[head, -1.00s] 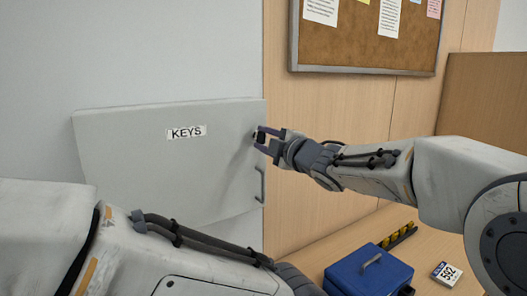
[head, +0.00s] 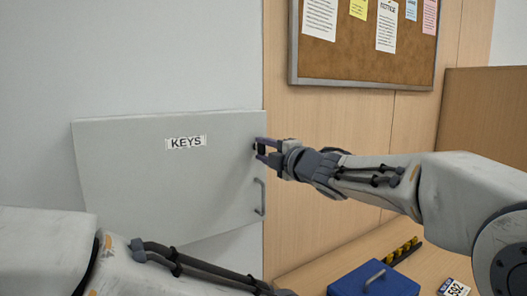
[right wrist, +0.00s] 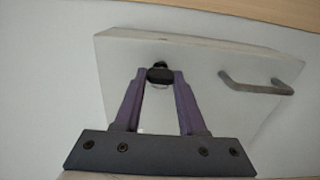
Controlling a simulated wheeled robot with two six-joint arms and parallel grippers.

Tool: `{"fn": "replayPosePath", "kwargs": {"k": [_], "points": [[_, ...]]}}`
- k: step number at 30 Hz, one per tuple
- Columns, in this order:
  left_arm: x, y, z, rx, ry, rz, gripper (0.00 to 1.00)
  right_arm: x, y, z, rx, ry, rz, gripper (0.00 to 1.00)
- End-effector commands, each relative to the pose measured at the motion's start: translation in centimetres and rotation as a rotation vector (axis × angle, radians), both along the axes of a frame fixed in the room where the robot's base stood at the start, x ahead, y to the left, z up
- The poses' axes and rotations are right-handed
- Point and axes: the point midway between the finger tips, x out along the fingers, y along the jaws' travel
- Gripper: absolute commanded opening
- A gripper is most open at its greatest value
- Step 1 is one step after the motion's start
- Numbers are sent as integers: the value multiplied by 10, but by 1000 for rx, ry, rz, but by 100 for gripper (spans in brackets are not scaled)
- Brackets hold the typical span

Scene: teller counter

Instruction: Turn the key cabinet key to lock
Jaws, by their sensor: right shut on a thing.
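The grey key cabinet (head: 170,185) is on the wall with its door closed, a "KEYS" label (head: 186,143) on its front and a handle (head: 260,197) near its right edge. My right gripper (head: 259,148) is at the door's upper right, above the handle. In the right wrist view, its two purple fingers (right wrist: 159,77) are shut on the black key (right wrist: 159,75), one finger on each side. The key is at the door's face; the lock behind it is mostly hidden. My left arm crosses the lower left, with its gripper out of the head view.
A blue cash box (head: 372,281) and a "592" card (head: 453,288) lie on the wooden counter (head: 345,262) at the lower right. A cork notice board (head: 340,55) hangs above.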

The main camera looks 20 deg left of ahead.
Motion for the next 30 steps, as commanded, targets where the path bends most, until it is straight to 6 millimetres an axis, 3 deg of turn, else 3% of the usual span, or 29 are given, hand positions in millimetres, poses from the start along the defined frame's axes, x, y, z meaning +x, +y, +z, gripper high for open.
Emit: {"fn": "replayPosePath", "kwargs": {"k": [2,3,4,5,17,30], "points": [[0,0,0,0,0,0,0,0,0,0,-2,-2,1,0],[0,0,0,0,0,0,0,0,0,0,-1,-2,1,55],[0,0,0,0,0,0,0,0,0,0,-1,-2,1,67],[0,0,0,0,0,0,0,0,0,0,-1,-2,1,70],[0,0,-3,0,0,0,0,-4,-6,-1,0,-1,-1,70],[0,0,-21,0,0,0,0,-53,-69,0,1,-2,-2,70]]}}
